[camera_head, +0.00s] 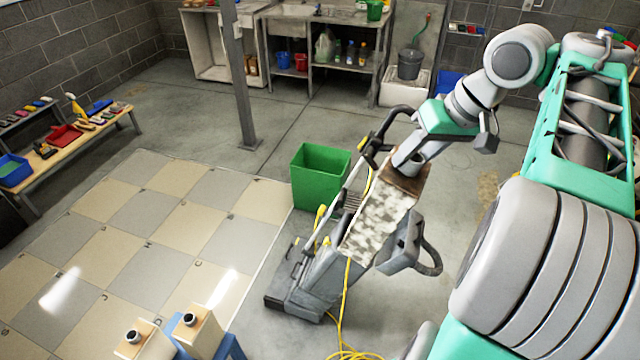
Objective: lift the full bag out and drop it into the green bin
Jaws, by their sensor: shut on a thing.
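The full bag (378,222) is long, off-white with dark dusty blotches, and has a brown top end. It lies tilted along the upright body of a grey floor machine (318,278). I cannot tell how much of it is still inside the housing. My gripper (408,166) comes down from the upper right and is shut at the bag's brown top end. Its fingertips are too small and partly hidden to make out. The green bin (319,178) is open-topped and stands on the floor just left of the machine, beyond it.
The machine's handle (385,125) rises beside my gripper, and a grey cover (402,246) hangs open on its right. A yellow cord (345,310) trails on the floor. A post (241,80) stands behind the bin. Checkered tiles (150,240) lie clear at left.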

